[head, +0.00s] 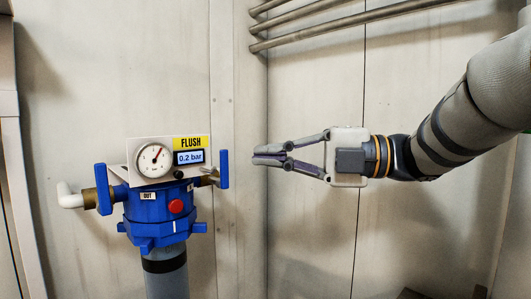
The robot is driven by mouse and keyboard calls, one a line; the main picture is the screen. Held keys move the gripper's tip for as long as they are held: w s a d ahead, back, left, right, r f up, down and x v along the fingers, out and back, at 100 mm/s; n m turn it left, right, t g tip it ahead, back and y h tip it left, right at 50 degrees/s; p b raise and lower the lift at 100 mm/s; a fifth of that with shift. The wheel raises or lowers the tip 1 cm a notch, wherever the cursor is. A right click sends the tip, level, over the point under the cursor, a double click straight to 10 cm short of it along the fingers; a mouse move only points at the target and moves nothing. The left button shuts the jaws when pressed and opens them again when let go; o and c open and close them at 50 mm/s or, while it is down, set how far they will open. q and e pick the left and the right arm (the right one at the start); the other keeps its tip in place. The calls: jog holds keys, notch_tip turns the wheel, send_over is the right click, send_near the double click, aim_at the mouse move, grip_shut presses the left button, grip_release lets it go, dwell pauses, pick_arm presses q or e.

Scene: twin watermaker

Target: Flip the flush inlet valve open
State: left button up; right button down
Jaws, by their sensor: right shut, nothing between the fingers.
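The blue flush unit (155,208) stands on a grey pipe at the left in the head view. It bears a round gauge (154,160), a yellow FLUSH label and a display (189,157) reading 0.2 bar. A blue valve handle (224,168) stands upright on its right side. Another blue handle (103,189) stands upright on its left side, by the OUT label and a white elbow pipe. My right gripper (254,155) is shut and empty, pointing left, a short way right of the right-hand handle and apart from it. My left gripper is not in view.
Several metal pipes (330,28) run along the wall at the upper right, above my right arm. A red button (176,207) sits on the unit's front. Pale wall panels stand behind. The space between the gripper and the unit is clear.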

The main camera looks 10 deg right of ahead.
aim_at(209, 153)
jog(key=x, duration=0.7)
jog(key=shift+w, duration=0.15)
